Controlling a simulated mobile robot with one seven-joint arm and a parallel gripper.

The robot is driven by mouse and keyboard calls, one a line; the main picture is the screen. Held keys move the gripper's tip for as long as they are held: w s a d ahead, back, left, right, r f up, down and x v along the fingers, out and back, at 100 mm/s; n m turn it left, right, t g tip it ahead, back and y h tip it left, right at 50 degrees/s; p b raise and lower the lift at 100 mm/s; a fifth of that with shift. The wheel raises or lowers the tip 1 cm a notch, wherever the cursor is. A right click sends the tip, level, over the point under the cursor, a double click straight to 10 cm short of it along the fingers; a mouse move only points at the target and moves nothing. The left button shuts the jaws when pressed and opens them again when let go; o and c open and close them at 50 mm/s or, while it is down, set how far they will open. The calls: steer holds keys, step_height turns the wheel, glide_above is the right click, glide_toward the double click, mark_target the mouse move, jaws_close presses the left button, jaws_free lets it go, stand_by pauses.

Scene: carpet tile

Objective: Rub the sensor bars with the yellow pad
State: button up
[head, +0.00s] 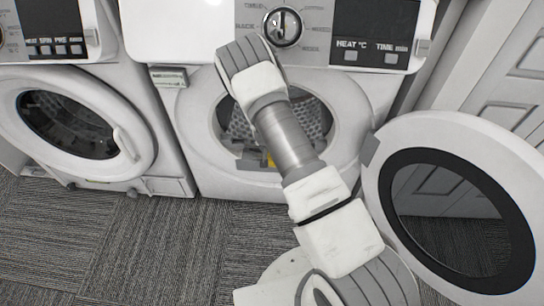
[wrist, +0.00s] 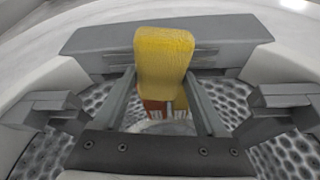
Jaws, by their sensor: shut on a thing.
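The yellow pad (wrist: 164,62) stands upright between the fingers of my gripper (wrist: 162,82) in the wrist view. My gripper is shut on it; a reddish lower part shows between the fingers. Thin pale bars, which look like the sensor bars (wrist: 206,58), run across a grey housing (wrist: 95,38) just behind the pad. The pad hides their middle, and I cannot tell whether it touches them. In the head view, a bit of the yellow pad (head: 270,160) shows inside the dryer opening, with my arm hiding most of the gripper.
The perforated drum (wrist: 232,98) surrounds the gripper. Grey blocks (wrist: 285,97) jut in on both sides. The open round door (head: 384,215) stands at the right of the dryer. Another machine with a shut door (head: 25,85) stands at left. The carpet floor (head: 125,240) in front is clear.

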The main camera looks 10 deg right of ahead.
steer(key=shift+w+d+r, duration=0.1)
steer(key=shift+w+d, duration=0.2)
steer(key=shift+w, duration=0.55)
steer(key=shift+r, duration=0.1)
steer(key=shift+r+p, duration=1.85)
steer(key=shift+r, duration=1.1)
